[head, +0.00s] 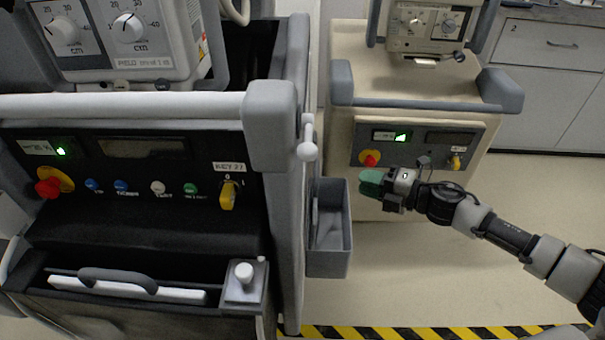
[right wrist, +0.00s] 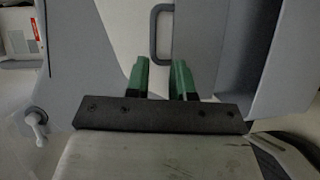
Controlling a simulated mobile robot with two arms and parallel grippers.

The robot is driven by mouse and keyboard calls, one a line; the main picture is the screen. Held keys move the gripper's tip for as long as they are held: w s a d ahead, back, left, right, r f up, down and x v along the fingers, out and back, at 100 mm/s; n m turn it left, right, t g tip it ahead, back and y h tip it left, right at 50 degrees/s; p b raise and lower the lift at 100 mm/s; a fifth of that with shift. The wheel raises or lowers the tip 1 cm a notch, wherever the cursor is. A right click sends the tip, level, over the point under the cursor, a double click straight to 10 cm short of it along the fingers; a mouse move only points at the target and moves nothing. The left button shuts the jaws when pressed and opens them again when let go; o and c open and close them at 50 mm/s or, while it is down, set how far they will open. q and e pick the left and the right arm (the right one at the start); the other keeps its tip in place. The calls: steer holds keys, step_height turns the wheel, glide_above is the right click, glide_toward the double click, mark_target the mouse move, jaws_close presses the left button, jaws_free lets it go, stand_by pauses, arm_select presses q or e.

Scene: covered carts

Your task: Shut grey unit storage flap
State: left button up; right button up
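The grey unit (head: 265,127) stands at the left in the head view, with a dark control panel. Low on its front is a storage compartment with a dark curved handle (head: 118,279) and a white strip (head: 125,291). I cannot tell for sure which part is the flap or how far it stands open. My right gripper (head: 371,183) is to the right of the unit, apart from it, with green fingertips. In the right wrist view the right gripper (right wrist: 161,80) is open with a narrow, empty gap. My left gripper is not in view.
An open grey side bin (head: 329,262) hangs on the unit's right side. A white knob (head: 307,151) juts out above it. A beige cart (head: 415,95) stands behind my right gripper. Floor is clear at the right, with a yellow-black strip (head: 430,332) along the front.

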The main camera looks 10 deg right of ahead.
mark_target(315, 190)
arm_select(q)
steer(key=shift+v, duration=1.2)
arm_select(e)
steer(key=w+a+n+g, duration=0.1)
steer(key=w+a, duration=0.5)
steer(key=a, duration=0.3)
steer(key=shift+w+a+f+y, duration=0.2)
steer(key=shift+w+f+y, duration=0.05)
steer(key=shift+f+y, duration=0.1)
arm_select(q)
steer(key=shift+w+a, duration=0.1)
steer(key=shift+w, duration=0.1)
arm_select(e)
jaws_close()
